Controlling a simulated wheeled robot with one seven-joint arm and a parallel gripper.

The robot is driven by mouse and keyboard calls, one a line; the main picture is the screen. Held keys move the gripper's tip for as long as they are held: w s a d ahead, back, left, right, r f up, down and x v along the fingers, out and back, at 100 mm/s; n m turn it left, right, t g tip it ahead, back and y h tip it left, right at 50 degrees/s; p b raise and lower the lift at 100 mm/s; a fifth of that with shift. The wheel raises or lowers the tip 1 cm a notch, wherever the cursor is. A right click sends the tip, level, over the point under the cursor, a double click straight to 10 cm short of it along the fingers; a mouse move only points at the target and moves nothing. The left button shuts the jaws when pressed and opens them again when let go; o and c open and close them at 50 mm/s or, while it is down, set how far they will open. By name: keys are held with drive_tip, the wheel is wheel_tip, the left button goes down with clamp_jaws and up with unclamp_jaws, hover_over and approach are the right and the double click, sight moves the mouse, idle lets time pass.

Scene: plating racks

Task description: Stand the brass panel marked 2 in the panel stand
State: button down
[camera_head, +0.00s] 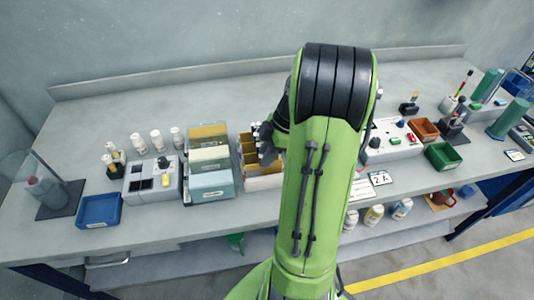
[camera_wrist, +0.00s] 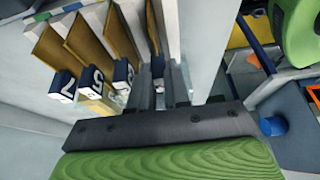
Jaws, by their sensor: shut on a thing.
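Several brass panels (camera_wrist: 85,42) stand in a row on the left of the wrist view, with dark blue tabs at their near ends. The leftmost tab (camera_wrist: 63,87) seems to read 2 and the one beside it (camera_wrist: 91,80) seems to read 5; a third tab (camera_wrist: 122,75) is hard to read. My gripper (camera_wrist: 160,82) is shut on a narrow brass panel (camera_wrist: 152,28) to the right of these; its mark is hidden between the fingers. In the head view my gripper (camera_head: 264,148) is at a pale rack (camera_head: 266,183) of brass panels, partly covered by my arm. I cannot tell whether the held panel is clear of the rack.
A holder with yellow, white and pale blue blocks (camera_head: 210,160) stands just left of the rack. A grey device (camera_head: 152,182), a blue tray (camera_head: 99,211) and white bottles (camera_head: 157,140) are farther left. A control box (camera_head: 392,141) and a green tray (camera_head: 443,156) stand right of my arm.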

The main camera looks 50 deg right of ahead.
drive_tip(key=c, duration=1)
unclamp_jaws()
drive_tip(key=p+v, duration=0.7)
drive_tip(key=v, duration=0.8)
drive_tip(key=shift+s+d+r, duration=0.2)
drive_tip(key=shift+r, duration=0.15)
